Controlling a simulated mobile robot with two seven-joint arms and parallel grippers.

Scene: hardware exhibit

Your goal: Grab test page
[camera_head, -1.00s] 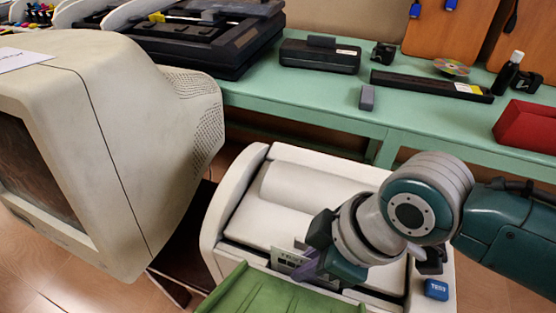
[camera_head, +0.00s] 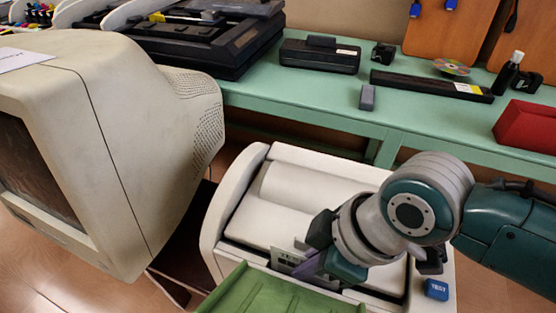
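A white printer (camera_head: 235,205) stands low in the middle, with a green tray (camera_head: 262,292) at its front and a blue button marked TEST (camera_head: 437,289) at its right. A small pale printed sheet (camera_head: 285,256), likely the test page, shows at the printer's front slot, partly hidden by my gripper. My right gripper (camera_head: 318,262) reaches in from the right, with its fingers at the sheet's right side. The wrist and a purple finger part hide the contact, so I cannot tell whether it grips the sheet. My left gripper is out of view.
A large beige monitor (camera_head: 130,130) fills the left. Behind is a green table (camera_head: 300,105) holding a black scanner-like device (camera_head: 200,38), a black box (camera_head: 320,55), a dark bar (camera_head: 425,85), a disc (camera_head: 452,67), a bottle (camera_head: 507,74) and a red box (camera_head: 527,126).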

